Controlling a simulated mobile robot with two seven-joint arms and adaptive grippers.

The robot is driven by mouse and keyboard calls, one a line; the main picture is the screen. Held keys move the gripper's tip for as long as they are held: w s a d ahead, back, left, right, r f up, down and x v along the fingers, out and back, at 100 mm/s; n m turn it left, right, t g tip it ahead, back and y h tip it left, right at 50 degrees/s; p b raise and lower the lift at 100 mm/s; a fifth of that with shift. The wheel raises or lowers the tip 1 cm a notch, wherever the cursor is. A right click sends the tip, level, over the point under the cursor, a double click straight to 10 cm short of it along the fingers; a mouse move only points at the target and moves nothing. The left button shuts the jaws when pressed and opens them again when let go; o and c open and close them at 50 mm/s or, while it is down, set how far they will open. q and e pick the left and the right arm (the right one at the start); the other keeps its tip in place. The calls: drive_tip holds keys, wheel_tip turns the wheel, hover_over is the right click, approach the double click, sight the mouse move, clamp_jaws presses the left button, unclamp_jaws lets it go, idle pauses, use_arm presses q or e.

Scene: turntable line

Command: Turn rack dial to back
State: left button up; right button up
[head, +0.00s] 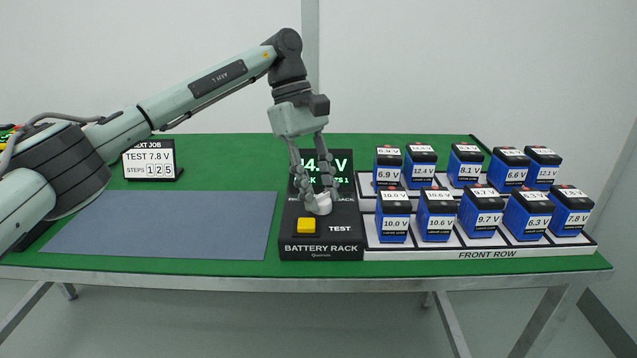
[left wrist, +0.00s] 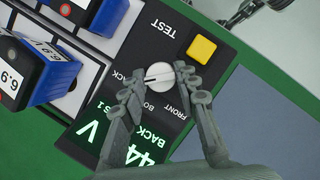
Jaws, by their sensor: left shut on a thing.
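The battery rack (head: 320,250) is a black box with a lit green display, a yellow button (head: 306,225) and a white round dial (head: 324,207). In the left wrist view the dial (left wrist: 158,76) has a dark line that lies roughly toward the partly covered BACK label. The word BACK shows on the display (left wrist: 133,135). My left gripper (head: 318,197) comes down from above and is shut on the dial, with a finger on either side (left wrist: 155,88). Part of my right gripper (left wrist: 262,10) shows at the top edge of the wrist view; its jaws are unclear.
Several blue batteries stand in white trays right of the rack, with a FRONT ROW label (head: 487,254). A bare grey-blue mat (head: 160,225) lies left. A NEXT JOB sign (head: 149,160) reads TEST 7.8 V.

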use_arm(q)
drive_tip(key=shift+m, duration=0.3)
idle(0.4)
drive_tip(key=o, duration=1.2)
drive_tip(key=shift+c, duration=0.2)
drive_tip(key=v, duration=1.2)
drive_tip(key=shift+d, duration=0.2)
